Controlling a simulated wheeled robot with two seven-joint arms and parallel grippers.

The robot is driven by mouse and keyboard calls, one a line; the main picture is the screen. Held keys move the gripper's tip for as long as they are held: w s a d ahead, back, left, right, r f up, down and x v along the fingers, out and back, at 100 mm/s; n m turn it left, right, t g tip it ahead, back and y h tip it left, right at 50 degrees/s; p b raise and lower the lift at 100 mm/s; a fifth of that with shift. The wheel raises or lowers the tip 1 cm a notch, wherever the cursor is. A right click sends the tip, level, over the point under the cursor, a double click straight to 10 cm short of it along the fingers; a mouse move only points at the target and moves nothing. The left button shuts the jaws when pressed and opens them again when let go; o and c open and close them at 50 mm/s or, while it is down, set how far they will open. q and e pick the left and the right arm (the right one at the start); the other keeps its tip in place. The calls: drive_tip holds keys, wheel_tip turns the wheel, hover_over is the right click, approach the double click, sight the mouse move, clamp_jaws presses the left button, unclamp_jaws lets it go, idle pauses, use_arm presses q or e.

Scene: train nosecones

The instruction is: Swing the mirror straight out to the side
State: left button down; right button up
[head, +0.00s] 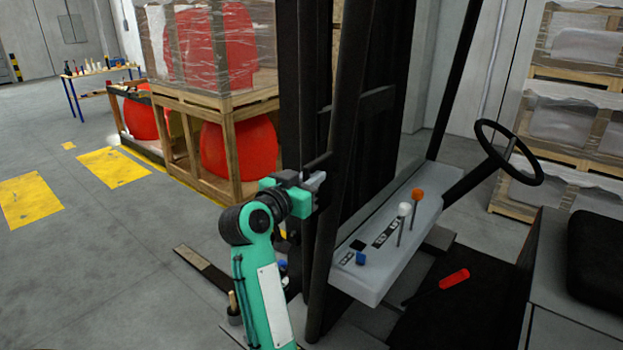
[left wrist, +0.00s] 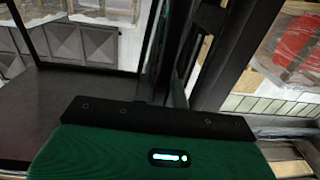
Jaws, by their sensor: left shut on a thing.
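My left gripper (head: 312,182) reaches in at the forklift's dark front pillar (head: 345,130) and is shut on a small dark part there. This part (head: 318,161) appears to be the mirror or its arm, seen nearly edge-on and largely hidden by the gripper and the pillar. Its exact angle cannot be told. In the left wrist view, the green gripper body fills the bottom, with dark upright parts (left wrist: 185,60) just ahead of it; I cannot tell mirror from frame there. My right gripper is not in view.
The forklift's console (head: 385,255) with levers, steering wheel (head: 510,152) and seat (head: 597,255) lie right of the pillar. Wooden crates (head: 228,150) with red nosecones stand behind my gripper. Wrapped pallets (head: 575,120) stand at the far right. The floor at left is open, with yellow markings.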

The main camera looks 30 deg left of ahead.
use_arm(q)
drive_tip(key=shift+a+m+h, duration=0.3)
drive_tip(key=shift+m+h, duration=0.1)
drive_tip(key=shift+h, duration=0.2)
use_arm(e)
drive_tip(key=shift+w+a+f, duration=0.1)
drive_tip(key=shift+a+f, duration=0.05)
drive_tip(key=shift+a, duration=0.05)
use_arm(q)
drive_tip(key=c, duration=1.4)
unclamp_jaws()
drive_tip(key=shift+c, duration=0.2)
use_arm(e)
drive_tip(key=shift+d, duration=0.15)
